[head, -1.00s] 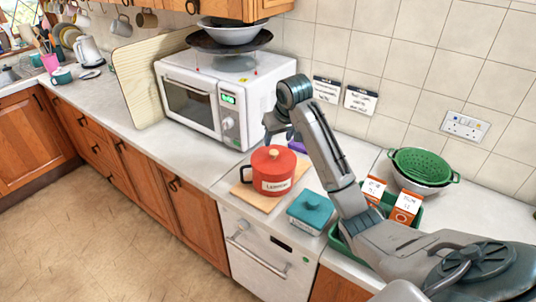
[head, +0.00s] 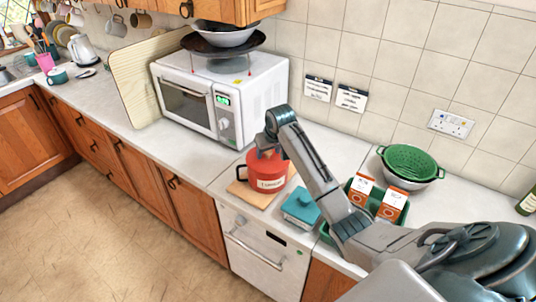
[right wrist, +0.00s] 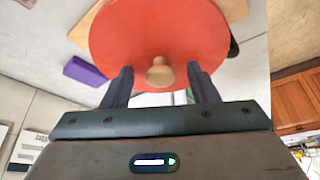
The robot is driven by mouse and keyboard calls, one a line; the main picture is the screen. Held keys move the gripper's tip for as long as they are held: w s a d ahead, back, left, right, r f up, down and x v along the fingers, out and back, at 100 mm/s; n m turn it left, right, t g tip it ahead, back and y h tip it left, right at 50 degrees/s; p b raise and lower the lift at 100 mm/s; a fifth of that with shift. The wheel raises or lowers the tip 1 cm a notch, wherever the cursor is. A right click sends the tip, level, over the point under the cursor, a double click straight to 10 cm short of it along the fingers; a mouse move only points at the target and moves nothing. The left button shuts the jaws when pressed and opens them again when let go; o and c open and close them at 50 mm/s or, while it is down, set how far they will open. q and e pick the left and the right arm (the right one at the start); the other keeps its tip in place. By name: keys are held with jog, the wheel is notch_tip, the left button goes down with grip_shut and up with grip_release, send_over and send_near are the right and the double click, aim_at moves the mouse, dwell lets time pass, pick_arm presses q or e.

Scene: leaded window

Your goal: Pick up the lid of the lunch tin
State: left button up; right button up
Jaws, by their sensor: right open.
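The red tin (head: 268,182) stands on a wooden board, with a white label whose lettering is too small to read surely. Its round red lid (right wrist: 150,30) is on and has a pale wooden knob (right wrist: 160,74). My right gripper (head: 265,152) is over the lid, and in the head view it hides part of it. In the right wrist view my right gripper (right wrist: 161,82) is open, its two fingers on either side of the knob and apart from it. My left gripper is in neither view.
A teal-lidded box (head: 301,207) stands right of the board (head: 240,190). A green crate (head: 325,236) holds two orange-and-white cartons (head: 392,206). A white microwave (head: 262,95) is behind left. A purple item (right wrist: 86,71) lies beside the tin. A green colander (head: 410,161) is farther right.

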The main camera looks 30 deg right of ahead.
jog(key=c, duration=1.2)
jog(key=shift+o, duration=0.2)
